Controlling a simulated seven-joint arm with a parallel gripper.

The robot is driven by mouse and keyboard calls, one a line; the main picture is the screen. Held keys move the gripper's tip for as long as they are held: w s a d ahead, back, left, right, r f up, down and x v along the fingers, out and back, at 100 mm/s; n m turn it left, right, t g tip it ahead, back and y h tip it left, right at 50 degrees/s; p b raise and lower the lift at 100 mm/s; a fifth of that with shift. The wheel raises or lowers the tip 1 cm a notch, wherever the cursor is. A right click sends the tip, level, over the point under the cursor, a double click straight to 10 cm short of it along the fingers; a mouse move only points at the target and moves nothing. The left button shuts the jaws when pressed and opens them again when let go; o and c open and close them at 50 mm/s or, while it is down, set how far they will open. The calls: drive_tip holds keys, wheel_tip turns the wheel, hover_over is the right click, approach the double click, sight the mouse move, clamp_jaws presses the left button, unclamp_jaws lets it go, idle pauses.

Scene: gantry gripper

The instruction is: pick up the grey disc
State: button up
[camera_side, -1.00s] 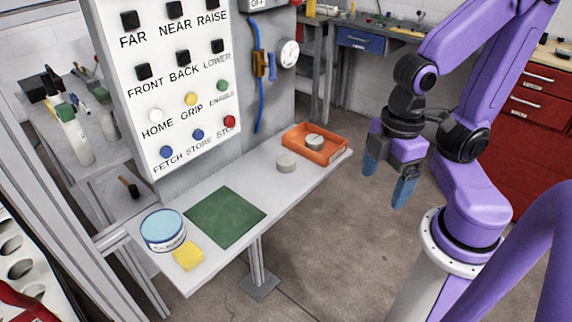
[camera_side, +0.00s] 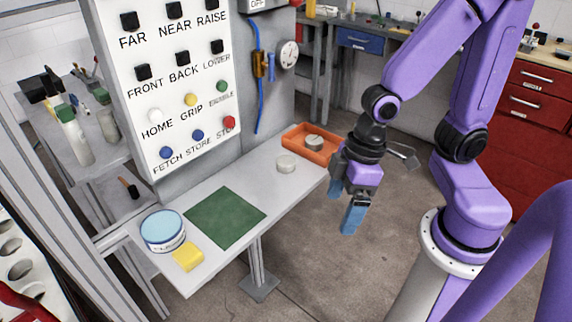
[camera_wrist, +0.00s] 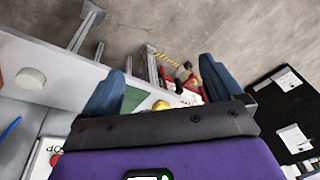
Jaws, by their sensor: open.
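A grey disc (camera_side: 286,163) lies flat on the white shelf, between the green mat and the orange tray. It also shows in the wrist view (camera_wrist: 30,78) at the left, outside the space between my fingers. A second grey disc (camera_side: 314,142) sits in the orange tray (camera_side: 326,158). My gripper (camera_side: 343,212) is open and empty, with blue fingers pointing down. In the side view it appears to the right of the disc, beside the shelf's right edge. In the wrist view my gripper (camera_wrist: 165,88) has its two fingers wide apart.
The white shelf (camera_side: 285,199) carries a green mat (camera_side: 225,217), a yellow sponge (camera_side: 188,256) and a round tin with a blue lid (camera_side: 162,229). A button panel (camera_side: 185,80) rises behind the shelf. The floor in front is clear.

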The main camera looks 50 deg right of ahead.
sight(288, 162)
drive_tip(key=w+a+f+m+t+y, duration=0.1)
drive_tip(key=w+a+f+m+t, duration=0.1)
drive_tip(key=w+f+m, duration=0.4)
drive_tip(key=w+d+f+m+t, duration=0.1)
drive_tip(key=w+d+f+t, duration=0.1)
drive_tip(key=w, duration=0.2)
drive_tip(key=w+d+f+m+t+h, duration=0.1)
drive_tip(key=w+d+f+t, duration=0.1)
drive_tip(key=w+d, duration=0.1)
drive_tip(key=w+d+f+m+t+h, duration=0.1)
drive_tip(key=w+d+f+m+t, duration=0.1)
drive_tip(key=w, duration=0.3)
drive_tip(key=shift+w+d+f+t, duration=0.3)
drive_tip(key=shift+d, duration=0.2)
drive_tip(key=d+t+h, duration=0.1)
drive_tip(key=d, duration=0.2)
drive_tip(key=w+d+m+t+h, duration=0.1)
drive_tip(key=d, duration=0.2)
drive_tip(key=w+d+t+h, duration=0.1)
drive_tip(key=d+h, duration=0.1)
drive_tip(key=d, duration=0.1)
drive_tip(key=shift+f+m+t, duration=0.25)
drive_tip(key=shift+m+t, duration=0.05)
drive_tip(key=shift+t, duration=0.1)
drive_tip(key=shift+d, duration=0.25)
drive_tip(key=shift+w+d, duration=0.1)
drive_tip(key=shift+t, duration=0.3)
drive_tip(key=shift+x, duration=3.55)
drive_tip(key=c, duration=1.3)
